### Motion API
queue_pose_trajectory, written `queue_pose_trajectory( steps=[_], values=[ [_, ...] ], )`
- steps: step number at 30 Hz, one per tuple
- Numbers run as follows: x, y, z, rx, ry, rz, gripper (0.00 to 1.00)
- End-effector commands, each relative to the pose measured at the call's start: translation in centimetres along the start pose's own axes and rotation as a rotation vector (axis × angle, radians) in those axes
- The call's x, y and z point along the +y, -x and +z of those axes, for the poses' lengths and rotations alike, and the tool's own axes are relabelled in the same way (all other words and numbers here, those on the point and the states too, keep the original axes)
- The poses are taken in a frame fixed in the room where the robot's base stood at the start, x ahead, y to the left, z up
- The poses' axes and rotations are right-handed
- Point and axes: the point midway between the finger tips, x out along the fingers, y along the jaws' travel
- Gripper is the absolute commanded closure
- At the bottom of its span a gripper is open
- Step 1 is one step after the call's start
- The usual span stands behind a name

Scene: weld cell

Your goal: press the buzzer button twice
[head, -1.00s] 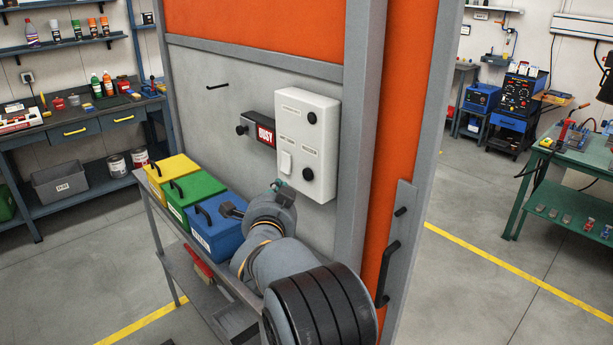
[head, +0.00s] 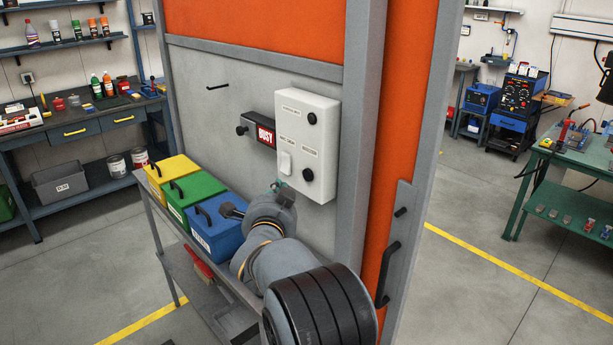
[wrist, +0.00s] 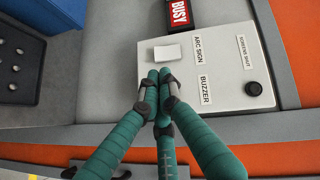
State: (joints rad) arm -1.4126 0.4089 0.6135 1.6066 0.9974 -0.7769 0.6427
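The white control box (head: 322,150) hangs on the grey wall panel. Its black round buzzer button (head: 308,174) shows at the lower right of the box's face, below the BUZZER label. In the wrist view the BUZZER label (wrist: 205,90) shows, but the button beside it is hidden behind my fingertips. My gripper (wrist: 160,77) is shut and empty, its teal fingers brought together in front of the box. In the head view my gripper (head: 278,184) is by the box's lower left edge. I cannot tell whether the tips touch the button.
The box also carries a white rocker switch (head: 286,163) and an upper black knob (head: 312,118). A red BUSY sign (head: 265,135) sticks out to its left. Yellow (head: 172,172), green (head: 196,193) and blue (head: 222,236) bins stand on a shelf below, close to my arm.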

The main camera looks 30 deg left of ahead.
Motion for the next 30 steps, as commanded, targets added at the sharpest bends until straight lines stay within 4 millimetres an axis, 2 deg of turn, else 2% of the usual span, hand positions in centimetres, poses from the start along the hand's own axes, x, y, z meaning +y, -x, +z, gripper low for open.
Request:
queue_pose_trajectory(
  steps=[20, 26, 30],
  values=[
    [-0.1, 0.1, 0.1, -0.001, 0.000, -0.001, 1.00],
    [-0.8, 2.2, 2.4, -0.003, 0.000, -0.002, 1.00],
    [-1.1, 2.7, 2.6, 0.001, 0.000, 0.000, 1.00]
  ],
)
